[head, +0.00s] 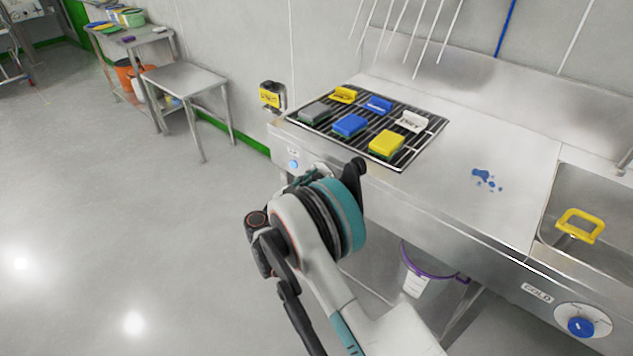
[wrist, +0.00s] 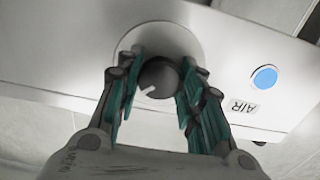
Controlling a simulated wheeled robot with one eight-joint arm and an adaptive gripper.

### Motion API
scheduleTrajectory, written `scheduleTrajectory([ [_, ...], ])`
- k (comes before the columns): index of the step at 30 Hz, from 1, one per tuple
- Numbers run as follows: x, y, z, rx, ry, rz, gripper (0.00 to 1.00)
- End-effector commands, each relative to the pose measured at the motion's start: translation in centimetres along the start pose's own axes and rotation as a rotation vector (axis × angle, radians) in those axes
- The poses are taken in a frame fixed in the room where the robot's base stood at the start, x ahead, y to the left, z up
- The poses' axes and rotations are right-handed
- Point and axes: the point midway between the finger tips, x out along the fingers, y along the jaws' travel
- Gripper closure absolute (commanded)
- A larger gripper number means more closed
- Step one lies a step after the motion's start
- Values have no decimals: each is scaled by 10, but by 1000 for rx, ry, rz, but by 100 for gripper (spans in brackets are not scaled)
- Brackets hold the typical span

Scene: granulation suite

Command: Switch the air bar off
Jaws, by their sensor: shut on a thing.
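A dark round knob (wrist: 160,77) with a white pointer mark sits on a pale round plate (wrist: 190,38) on the steel front panel. In the wrist view its mark points to the lower left. My gripper (wrist: 161,57) has its teal fingers on both sides of the knob and is shut on it. A label reading AIR (wrist: 242,107) and a blue round button (wrist: 263,79) are to the right of the knob. In the head view the blue button (head: 294,164) shows left of my arm, and my arm hides the knob.
Blue spots (head: 483,177) mark the counter. A sink with a yellow-handled tool (head: 579,224) and a COLD knob (head: 581,326) are right. A bucket (head: 424,277) stands below. Left floor is clear.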

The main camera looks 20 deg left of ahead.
Motion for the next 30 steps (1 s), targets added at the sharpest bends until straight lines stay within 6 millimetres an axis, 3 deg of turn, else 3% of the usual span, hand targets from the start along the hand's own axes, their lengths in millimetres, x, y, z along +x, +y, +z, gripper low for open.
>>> scheduleTrajectory([
  [11,0,0,0,-129,0,-1,89],
  [30,0,-1,0,-715,1,-1,89],
])
